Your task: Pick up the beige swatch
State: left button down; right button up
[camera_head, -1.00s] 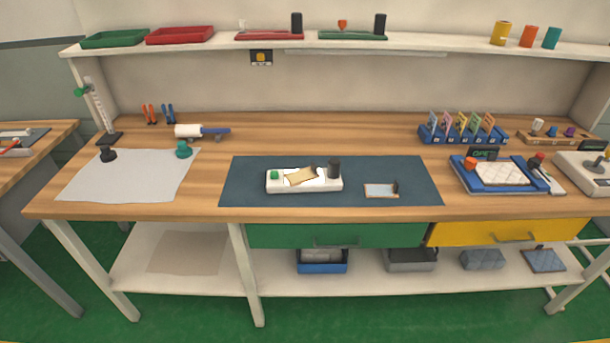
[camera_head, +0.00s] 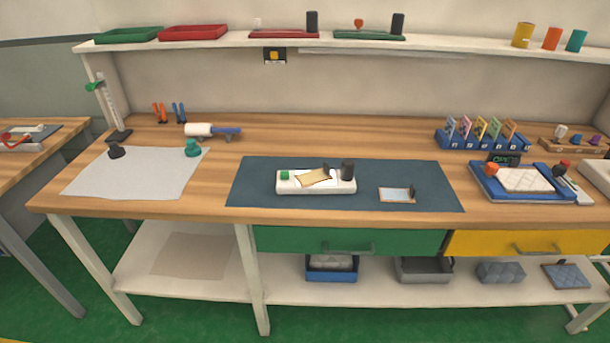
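The beige swatch (camera_head: 314,178) lies tilted on a white block-like holder (camera_head: 318,187). The holder has a green knob (camera_head: 285,175) at its left end and a black cylinder (camera_head: 348,168) at its right end. It stands on the dark mat (camera_head: 250,190) in the middle of the workbench. A small framed light-blue plate (camera_head: 397,195) lies to the right on the same mat. Neither of my grippers shows in the head view.
A white sheet (camera_head: 130,175) with weights lies at the left of the wooden bench (camera_head: 330,142). Bare wood lies behind the mat.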

aim_at(319, 175)
jog(key=u, duration=0.45)
jog(key=i, duration=1.2)
jog(key=z, duration=0.6)
